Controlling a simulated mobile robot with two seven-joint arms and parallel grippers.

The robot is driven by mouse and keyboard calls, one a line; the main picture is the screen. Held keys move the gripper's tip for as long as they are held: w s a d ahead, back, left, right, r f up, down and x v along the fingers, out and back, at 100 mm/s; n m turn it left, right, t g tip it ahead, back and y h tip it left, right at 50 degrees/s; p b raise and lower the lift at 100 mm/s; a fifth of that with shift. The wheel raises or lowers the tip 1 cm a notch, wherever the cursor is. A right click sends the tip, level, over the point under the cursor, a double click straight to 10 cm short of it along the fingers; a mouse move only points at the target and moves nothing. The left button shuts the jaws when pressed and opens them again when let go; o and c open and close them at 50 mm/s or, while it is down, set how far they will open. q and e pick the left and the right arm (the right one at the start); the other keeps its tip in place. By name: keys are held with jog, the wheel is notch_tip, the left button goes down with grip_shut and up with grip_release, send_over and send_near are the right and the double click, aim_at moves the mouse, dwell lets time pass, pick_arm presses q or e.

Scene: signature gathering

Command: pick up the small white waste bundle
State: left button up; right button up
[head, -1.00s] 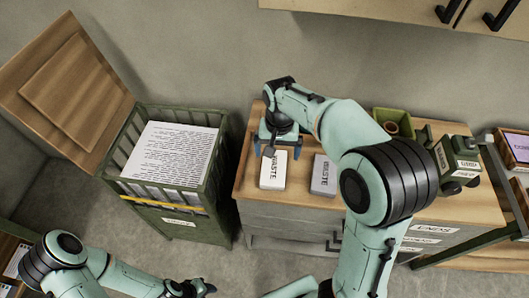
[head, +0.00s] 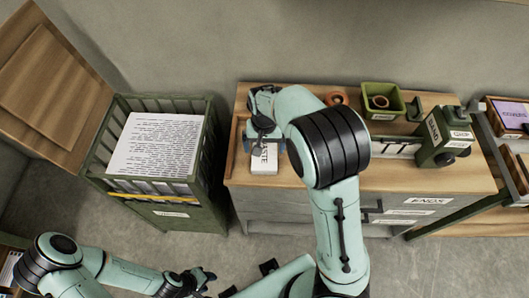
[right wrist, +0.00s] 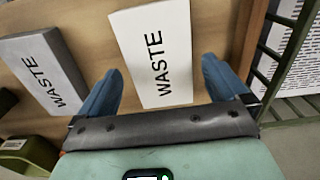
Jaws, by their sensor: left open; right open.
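The small white waste bundle (head: 264,163), a white block lettered "WASTE", lies on the left end of the wooden cabinet top. It fills the middle of the right wrist view (right wrist: 153,52). My right gripper (head: 263,139) is open above its far part; in the wrist view its blue fingers (right wrist: 162,72) stand one on each side of the bundle, with gaps. A grey block also lettered "WASTE" (right wrist: 42,68) lies beside it; my right arm hides it in the head view. My left gripper (head: 203,279) is open and empty, low over the floor.
A green slatted bin (head: 207,150) with a printed paper stack (head: 160,143) stands left of the cabinet (head: 235,165), its wooden lid (head: 50,85) open. A green box (head: 383,98) and a green "ENDS" device (head: 440,137) stand on the cabinet's right.

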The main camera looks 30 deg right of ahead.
aim_at(265, 153)
notch_tip(265, 153, down, 3)
jog(key=shift+s+r, duration=0.1)
jog(key=c, duration=1)
jog(key=shift+o, duration=0.2)
